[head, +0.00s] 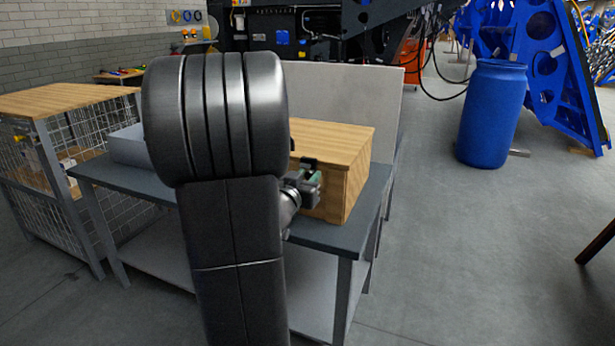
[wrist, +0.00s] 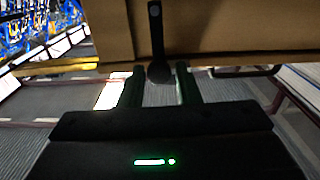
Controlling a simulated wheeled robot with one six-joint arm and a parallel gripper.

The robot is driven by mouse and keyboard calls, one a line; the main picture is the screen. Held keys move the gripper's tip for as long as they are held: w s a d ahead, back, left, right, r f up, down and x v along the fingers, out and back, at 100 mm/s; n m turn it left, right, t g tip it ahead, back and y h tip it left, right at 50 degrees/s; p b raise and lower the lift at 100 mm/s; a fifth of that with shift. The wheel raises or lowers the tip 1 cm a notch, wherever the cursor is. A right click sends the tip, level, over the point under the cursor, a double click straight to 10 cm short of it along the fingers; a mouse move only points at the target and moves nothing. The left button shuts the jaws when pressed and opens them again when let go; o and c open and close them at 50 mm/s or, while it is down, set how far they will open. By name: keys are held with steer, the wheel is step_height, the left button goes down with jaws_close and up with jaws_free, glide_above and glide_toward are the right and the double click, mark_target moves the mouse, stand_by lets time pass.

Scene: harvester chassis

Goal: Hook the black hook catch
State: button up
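A wooden box (head: 345,160) stands on a grey workbench; my arm hides its left part in the head view. In the wrist view the black hook catch (wrist: 156,38) hangs down the box face (wrist: 220,28), its rounded lower end low on the face. My gripper (wrist: 161,85) has its two dark fingers apart, one on each side of the catch's lower end. I cannot tell whether either finger touches it. In the head view my gripper (head: 309,178) is close to the front of the box. The catch cannot be made out there.
The grey bench top (head: 335,235) has bare room in front of the box. A light grey case (head: 128,146) lies at its left. A pale panel (head: 385,95) stands behind. A wire-mesh cart (head: 75,95) is at the left, a blue barrel (head: 492,115) at the right.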

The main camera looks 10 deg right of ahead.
steer(key=shift+o, duration=0.8)
steer(key=shift+s+a, duration=0.15)
steer(key=shift+s, duration=0.05)
steer(key=p+v, duration=0.2)
steer(key=v, duration=1.1)
steer(key=shift+s+a, duration=0.1)
steer(key=b+x, duration=0.2)
steer(key=x, duration=1.2)
steer(key=shift+f, duration=0.1)
steer(key=shift+s, duration=0.15)
